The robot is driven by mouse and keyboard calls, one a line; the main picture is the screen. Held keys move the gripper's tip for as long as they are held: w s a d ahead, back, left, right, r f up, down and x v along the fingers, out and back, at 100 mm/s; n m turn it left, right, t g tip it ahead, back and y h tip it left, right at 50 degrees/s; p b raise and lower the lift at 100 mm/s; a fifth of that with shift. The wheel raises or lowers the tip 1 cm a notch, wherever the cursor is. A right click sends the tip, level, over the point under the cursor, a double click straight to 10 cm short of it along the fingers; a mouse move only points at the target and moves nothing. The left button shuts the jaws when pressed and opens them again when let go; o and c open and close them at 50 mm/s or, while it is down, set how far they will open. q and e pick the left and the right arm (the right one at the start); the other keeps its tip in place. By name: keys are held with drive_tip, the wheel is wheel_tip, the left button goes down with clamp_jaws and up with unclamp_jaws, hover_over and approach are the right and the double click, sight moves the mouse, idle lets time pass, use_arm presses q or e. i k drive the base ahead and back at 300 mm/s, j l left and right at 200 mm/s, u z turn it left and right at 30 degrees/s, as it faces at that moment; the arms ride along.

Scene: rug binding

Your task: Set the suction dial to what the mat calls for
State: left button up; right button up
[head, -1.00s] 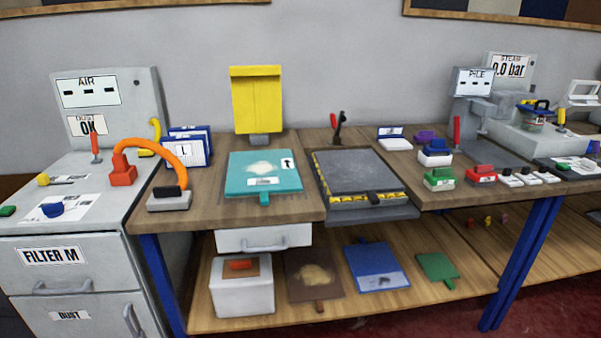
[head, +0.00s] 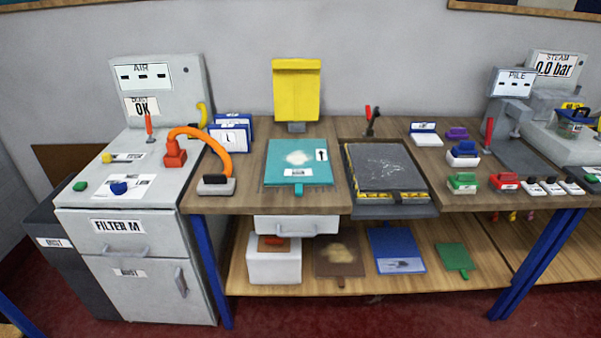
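A grey cabinet (head: 195,283) marked "FILTER M" stands at the left, with an upright panel (head: 193,74) marked "AIR" at its back. On its top are a blue knob (head: 119,188) on a white printed card, a yellow knob (head: 106,158) with a small label, a green knob (head: 80,186) and a red lever (head: 149,127). I cannot tell which is the suction dial. A teal mat (head: 316,151) with a pale patch, a white label and an arrow tag lies on the bench. Its print is too small to read. Neither of my grippers shows.
An orange hose (head: 213,142) arches between a red fitting and a grey block beside the cabinet. A dark tray (head: 388,170), coloured blocks and a "PILE" gauge (head: 513,82) stand to the right. Other mats lie on the lower shelf. Red floor is open before the cabinet.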

sight(119, 189)
drive_tip(key=j+u, duration=0.1)
drive_tip(key=u, duration=0.35)
drive_tip(key=i+j+u, duration=0.1)
drive_tip(key=u, duration=0.4)
